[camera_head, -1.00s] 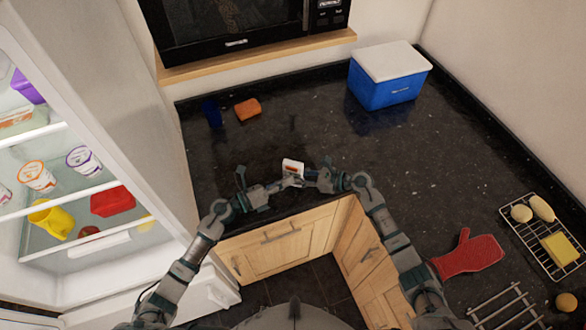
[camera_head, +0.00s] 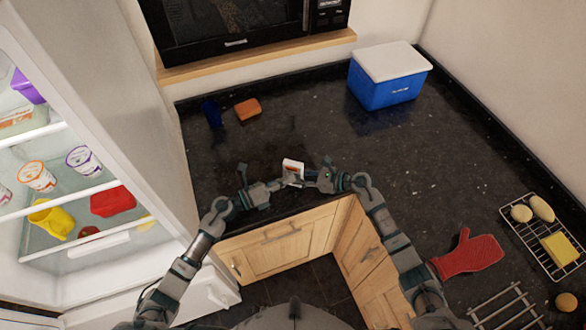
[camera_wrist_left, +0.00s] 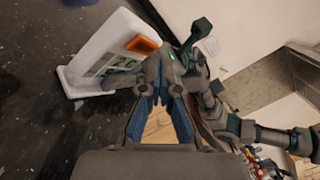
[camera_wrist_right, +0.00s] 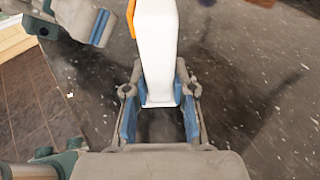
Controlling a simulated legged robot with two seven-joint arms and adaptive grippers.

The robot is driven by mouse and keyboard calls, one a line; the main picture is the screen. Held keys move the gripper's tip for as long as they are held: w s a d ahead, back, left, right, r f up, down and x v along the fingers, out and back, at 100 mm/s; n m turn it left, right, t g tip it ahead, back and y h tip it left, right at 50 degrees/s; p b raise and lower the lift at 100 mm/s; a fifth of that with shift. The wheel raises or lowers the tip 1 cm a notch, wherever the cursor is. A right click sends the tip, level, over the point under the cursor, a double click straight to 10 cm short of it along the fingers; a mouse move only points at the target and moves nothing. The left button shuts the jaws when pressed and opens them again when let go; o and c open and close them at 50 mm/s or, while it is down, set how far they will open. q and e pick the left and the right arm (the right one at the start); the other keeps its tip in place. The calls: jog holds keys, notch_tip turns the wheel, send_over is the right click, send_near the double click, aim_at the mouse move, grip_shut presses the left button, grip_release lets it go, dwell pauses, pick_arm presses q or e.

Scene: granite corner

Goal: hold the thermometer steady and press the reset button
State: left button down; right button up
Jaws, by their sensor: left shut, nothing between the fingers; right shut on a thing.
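The thermometer (camera_head: 292,166) is a small white device held upright above the near part of the dark counter. My right gripper (camera_wrist_right: 160,88) is shut on its edge, with the white side between the fingers. In the left wrist view the thermometer (camera_wrist_left: 100,42) shows its front, with a grey display and an orange block (camera_wrist_left: 143,44) that looks like the reset button. My left gripper (camera_head: 287,181) is shut and empty, just in front of the thermometer's face. Its tips are close beside the orange block; I cannot tell whether they touch it.
A blue cooler (camera_head: 388,88) with a white lid stands at the back right. An orange sponge (camera_head: 247,109) and a dark blue item (camera_head: 211,112) lie at the back left. A red mitt (camera_head: 468,255) and a wire rack (camera_head: 520,228) are at right. The open fridge (camera_head: 110,190) bounds the left.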

pick_arm(q)
jog(key=shift+w, duration=0.1)
dwell(0.6)
jog(key=shift+w+d+r, duration=0.1)
jog(key=shift+w, duration=0.15)
jog(key=shift+w+d, duration=0.1)
jog(key=shift+w, duration=0.2)
dwell(0.5)
jog(key=shift+s, duration=0.15)
jog(key=shift+s+a, duration=0.25)
jog(key=shift+s, duration=0.35)
jog(key=shift+s, duration=0.1)
jog(key=shift+s+a, duration=0.25)
jog(key=shift+s, duration=0.5)
jog(key=shift+s+a, duration=0.2)
jog(key=shift+s, duration=0.6)
jog(key=shift+s+a, duration=0.25)
jog(key=shift+s, duration=0.5)
